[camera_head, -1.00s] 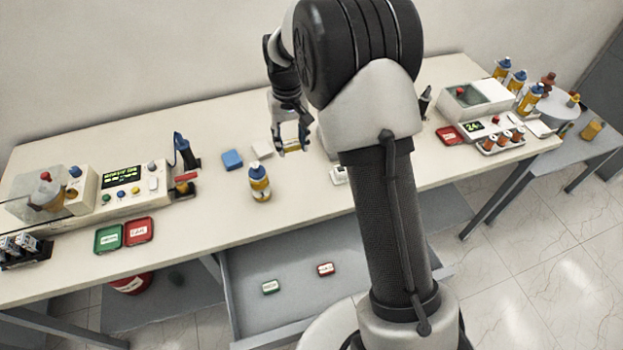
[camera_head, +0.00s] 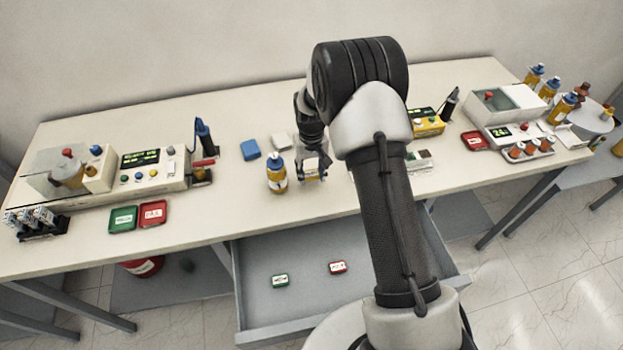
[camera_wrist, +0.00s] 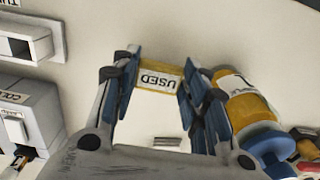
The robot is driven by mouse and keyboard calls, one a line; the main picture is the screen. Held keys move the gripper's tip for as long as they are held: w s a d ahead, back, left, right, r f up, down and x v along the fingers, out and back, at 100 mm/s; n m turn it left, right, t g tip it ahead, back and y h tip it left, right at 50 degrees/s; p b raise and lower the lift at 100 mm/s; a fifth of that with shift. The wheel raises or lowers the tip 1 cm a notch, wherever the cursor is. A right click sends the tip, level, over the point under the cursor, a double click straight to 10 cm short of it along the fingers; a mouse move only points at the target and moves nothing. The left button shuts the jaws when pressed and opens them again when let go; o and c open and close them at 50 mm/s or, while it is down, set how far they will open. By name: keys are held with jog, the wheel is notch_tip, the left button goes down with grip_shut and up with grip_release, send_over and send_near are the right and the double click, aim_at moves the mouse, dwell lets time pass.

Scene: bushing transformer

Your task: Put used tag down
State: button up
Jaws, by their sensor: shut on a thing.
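The used tag (camera_wrist: 158,77) is a small yellow-edged plate with a white label reading "USED", upside down in the wrist view. My gripper (camera_wrist: 160,82) is shut on it, one blue-padded finger at each end. In the head view my gripper (camera_head: 312,172) is low over the middle of the table, just right of a yellow bottle with a blue cap (camera_head: 276,176). I cannot tell whether the tag touches the table. The bottle stands upright and is close beside the right finger in the wrist view (camera_wrist: 248,105).
Green (camera_head: 122,218) and red (camera_head: 153,213) trays lie left. An open drawer (camera_head: 305,310) below holds a green tag (camera_head: 280,281) and a red tag (camera_head: 338,267).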

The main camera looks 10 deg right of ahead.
aim_at(311, 175)
jog(key=shift+f, duration=1.65)
jog(key=shift+f+b, duration=0.25)
jog(key=shift+b, duration=0.1)
jog(key=o, duration=0.8)
jog(key=shift+r, duration=0.1)
jog(key=shift+c, duration=0.2)
